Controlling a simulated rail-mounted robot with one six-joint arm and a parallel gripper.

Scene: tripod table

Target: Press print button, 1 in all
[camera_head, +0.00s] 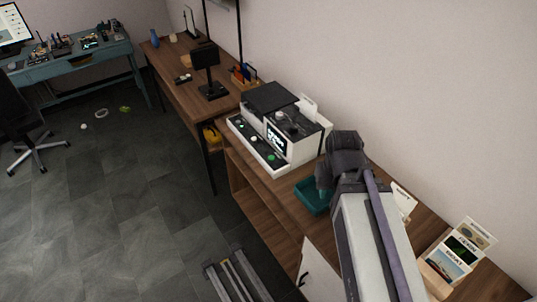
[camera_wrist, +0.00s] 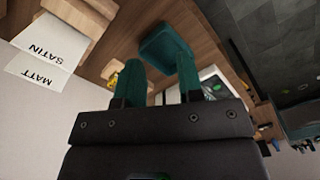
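A white and black printer (camera_head: 285,122) stands on the wooden cabinet, with a small lit screen (camera_head: 276,140) and a front panel carrying small round buttons. One green button (camera_head: 271,157) sits at the panel's near end; I cannot read which button is the print one. In the wrist view part of the printer (camera_wrist: 208,80) shows just beyond the right finger, with a green spot on it. My gripper (camera_wrist: 159,65) has two green fingers standing apart with nothing between them. In the head view my dark wrist is right of the printer, and the fingers are hidden.
A teal tray (camera_head: 311,196) lies between the printer and my arm; it also shows beyond my fingertips in the wrist view (camera_wrist: 166,43). Paper sample cards in a wooden holder (camera_head: 446,266) stand at the right. A black stand (camera_head: 207,75) is on the desk behind.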

